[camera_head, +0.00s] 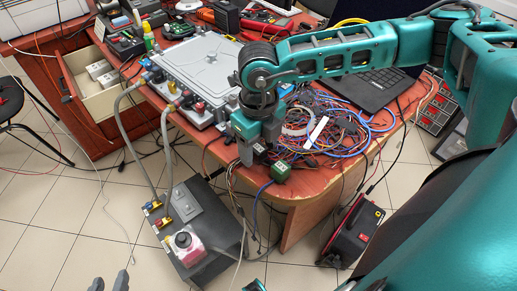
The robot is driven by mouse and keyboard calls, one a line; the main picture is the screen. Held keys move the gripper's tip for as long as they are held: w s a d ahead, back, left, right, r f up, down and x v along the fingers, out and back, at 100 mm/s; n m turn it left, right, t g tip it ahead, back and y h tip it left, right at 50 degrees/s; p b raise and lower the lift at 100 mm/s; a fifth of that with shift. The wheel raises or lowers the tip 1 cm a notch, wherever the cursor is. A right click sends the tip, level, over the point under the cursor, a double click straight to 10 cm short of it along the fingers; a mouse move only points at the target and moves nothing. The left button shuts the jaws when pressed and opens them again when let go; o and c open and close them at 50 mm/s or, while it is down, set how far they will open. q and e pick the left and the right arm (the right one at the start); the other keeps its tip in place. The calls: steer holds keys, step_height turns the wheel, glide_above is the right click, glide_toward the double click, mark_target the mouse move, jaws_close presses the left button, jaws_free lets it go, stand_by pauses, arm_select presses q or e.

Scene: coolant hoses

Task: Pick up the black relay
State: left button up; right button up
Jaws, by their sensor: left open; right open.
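Small dark parts (347,126) lie among the tangled wires on the table (300,190). I cannot tell for certain which of them is the black relay. My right gripper (251,152) points down at the front table edge, left of the wire tangle. It is open, and nothing shows held in it. A small green block (281,171) sits at the table edge, just right of it. My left gripper (109,284) shows only as two grey fingertips at the bottom left. They are apart and empty, over the floor and far from the wires.
A grey enclosure (200,62) with connectors covers the table's middle. Grey hoses (166,140) run from it to a dark box (196,232) on the floor. A laptop (375,88) stands at the back right. A drawer (92,85) hangs open at left.

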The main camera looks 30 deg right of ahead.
steer(key=shift+f, duration=0.35)
steer(key=shift+c, duration=0.3)
steer(key=c, duration=1)
steer(key=shift+o, duration=0.2)
steer(key=shift+r, duration=0.15)
